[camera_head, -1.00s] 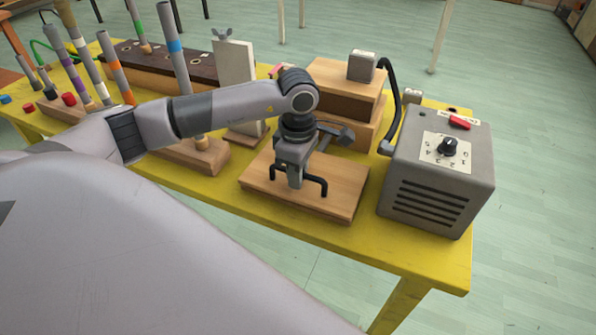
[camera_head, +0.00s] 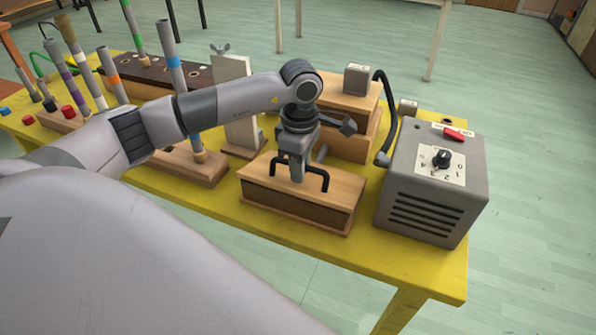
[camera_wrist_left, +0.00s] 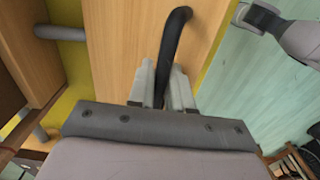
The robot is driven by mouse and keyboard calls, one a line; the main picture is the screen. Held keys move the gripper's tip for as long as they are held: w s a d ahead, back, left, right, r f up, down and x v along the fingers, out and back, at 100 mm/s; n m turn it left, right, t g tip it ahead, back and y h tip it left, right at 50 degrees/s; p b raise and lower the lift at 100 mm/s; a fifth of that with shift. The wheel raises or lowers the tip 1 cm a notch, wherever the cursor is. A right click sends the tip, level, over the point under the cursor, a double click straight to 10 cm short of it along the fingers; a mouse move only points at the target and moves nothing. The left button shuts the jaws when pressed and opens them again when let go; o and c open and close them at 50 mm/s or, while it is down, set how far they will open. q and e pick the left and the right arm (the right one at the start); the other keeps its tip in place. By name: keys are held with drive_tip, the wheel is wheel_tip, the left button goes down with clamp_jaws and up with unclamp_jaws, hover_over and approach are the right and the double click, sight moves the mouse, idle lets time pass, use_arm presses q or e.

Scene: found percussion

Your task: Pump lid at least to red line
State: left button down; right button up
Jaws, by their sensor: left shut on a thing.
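The wooden lid (camera_head: 262,176) tops a low box at the front middle of the yellow table in the head view. A dark side band (camera_head: 290,206) shows between the lid and a wooden base rim. A black bar handle (camera_head: 325,176) stands on the lid. My left gripper (camera_head: 297,178) is over the lid, shut on this handle. In the left wrist view, its two fingers (camera_wrist_left: 160,88) close around the black handle (camera_wrist_left: 172,45) above pale wood. I cannot make out a red line.
A grey box (camera_head: 432,190) with a dial and red switch stands close right of the lid. A black hose (camera_head: 391,105) runs from it to a wooden block (camera_head: 345,92) behind. Upright tubes (camera_head: 175,60) stand at left and a pale board (camera_head: 238,100) behind.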

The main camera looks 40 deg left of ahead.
use_arm(q)
drive_tip(key=shift+w+r, duration=0.15)
drive_tip(key=shift+r, duration=0.15)
drive_tip(key=c, duration=1)
unclamp_jaws()
drive_tip(key=shift+o, duration=0.2)
drive_tip(key=shift+r, duration=3.65)
